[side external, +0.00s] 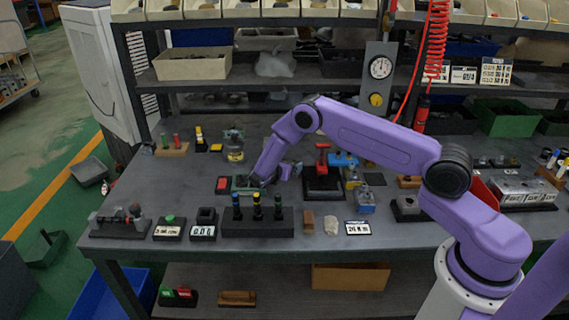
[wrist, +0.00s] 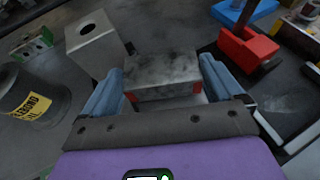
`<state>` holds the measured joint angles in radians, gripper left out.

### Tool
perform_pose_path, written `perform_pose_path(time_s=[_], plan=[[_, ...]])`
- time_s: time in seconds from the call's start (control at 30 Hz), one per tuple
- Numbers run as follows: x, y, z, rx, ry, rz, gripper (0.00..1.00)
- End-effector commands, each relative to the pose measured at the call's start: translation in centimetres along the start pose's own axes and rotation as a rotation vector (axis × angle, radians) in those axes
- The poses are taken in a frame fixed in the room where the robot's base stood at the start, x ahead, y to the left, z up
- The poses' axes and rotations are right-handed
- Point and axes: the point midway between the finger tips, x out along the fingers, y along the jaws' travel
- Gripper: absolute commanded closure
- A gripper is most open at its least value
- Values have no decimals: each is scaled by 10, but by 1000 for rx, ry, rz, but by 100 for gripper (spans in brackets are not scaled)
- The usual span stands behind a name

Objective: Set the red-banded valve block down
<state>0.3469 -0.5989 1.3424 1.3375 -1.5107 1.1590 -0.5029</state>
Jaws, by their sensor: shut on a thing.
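The red-banded valve block (wrist: 160,70) is a worn grey block with red showing along its lower near edge. In the wrist view it sits between the two blue-grey fingers of my gripper (wrist: 163,84), which is shut on it. In the side view my gripper (side external: 262,180) is low over the middle of the bench, behind the black stand with several pegs. The held block is hard to make out there. I cannot tell whether its underside touches the surface.
In the wrist view a grey block with a hole (wrist: 92,40) stands close at left, near a yellow-labelled cylinder (wrist: 32,98). A red part (wrist: 246,47) is close at right. The black peg stand (side external: 258,226) lies in front. Dark bench (side external: 130,190) is clear at left.

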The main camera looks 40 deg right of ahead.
Motion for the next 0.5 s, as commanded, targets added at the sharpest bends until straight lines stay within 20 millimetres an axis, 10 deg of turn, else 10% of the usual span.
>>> perform_pose_path(time_s=[0.03,0.07,0.5], plan=[[0,1,1,2,-2,1,52],[0,0,0,1,0,1,0],[-7,1,13,2,0,3,0]])
